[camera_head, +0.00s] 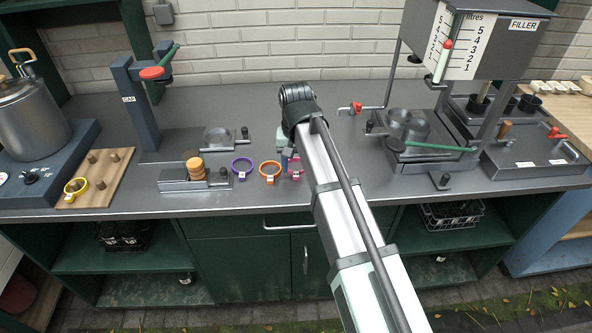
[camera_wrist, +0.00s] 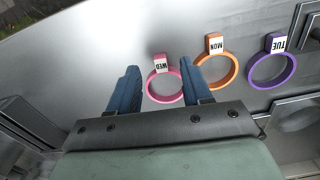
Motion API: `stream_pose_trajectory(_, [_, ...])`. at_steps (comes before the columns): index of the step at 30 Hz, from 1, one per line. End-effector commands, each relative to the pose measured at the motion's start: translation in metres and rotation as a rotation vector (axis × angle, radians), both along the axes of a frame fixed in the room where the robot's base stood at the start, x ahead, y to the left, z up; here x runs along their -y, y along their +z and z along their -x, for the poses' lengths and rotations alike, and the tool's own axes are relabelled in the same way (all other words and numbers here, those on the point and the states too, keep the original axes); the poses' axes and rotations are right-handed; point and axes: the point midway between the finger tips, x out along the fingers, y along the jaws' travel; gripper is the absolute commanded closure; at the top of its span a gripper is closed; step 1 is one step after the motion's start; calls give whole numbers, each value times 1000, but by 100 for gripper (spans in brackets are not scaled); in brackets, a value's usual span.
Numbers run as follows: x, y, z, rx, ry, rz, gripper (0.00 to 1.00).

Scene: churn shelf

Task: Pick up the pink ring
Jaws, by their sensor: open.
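The pink ring (camera_wrist: 164,84) lies flat on the grey worktop, with a white tag reading WED at its edge. In the wrist view it sits between the two blue fingers of my gripper (camera_wrist: 164,87), which are open and spread to either side of it. I cannot tell how high the fingertips are above the worktop. In the head view the pink ring (camera_head: 295,169) is partly hidden by my gripper (camera_head: 288,162).
An orange ring (camera_wrist: 216,70) tagged MON lies close beside my gripper's right finger, with a purple ring (camera_wrist: 271,69) tagged TUE beyond it. A yellow ring (camera_head: 75,186) is on a pegged wooden board (camera_head: 105,187).

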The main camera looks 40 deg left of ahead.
Motion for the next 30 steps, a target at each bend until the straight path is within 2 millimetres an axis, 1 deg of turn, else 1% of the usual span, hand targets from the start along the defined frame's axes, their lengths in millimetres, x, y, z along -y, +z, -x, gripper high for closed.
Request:
stream_pose_trajectory(1, [1, -8, 1, -1, 0, 2, 51])
stream_pose_trajectory(3, [2, -17, 2, -1, 0, 1, 51])
stream_pose_trajectory(7, [1, -31, 1, 1, 2, 1, 51])
stream_pose_trajectory(10, [1, -34, 1, 1, 2, -1, 51])
stream_pose_trajectory(16, [1, -34, 1, 2, 2, -1, 52])
stream_pose_trajectory(30, [1, -34, 1, 1, 2, -1, 97])
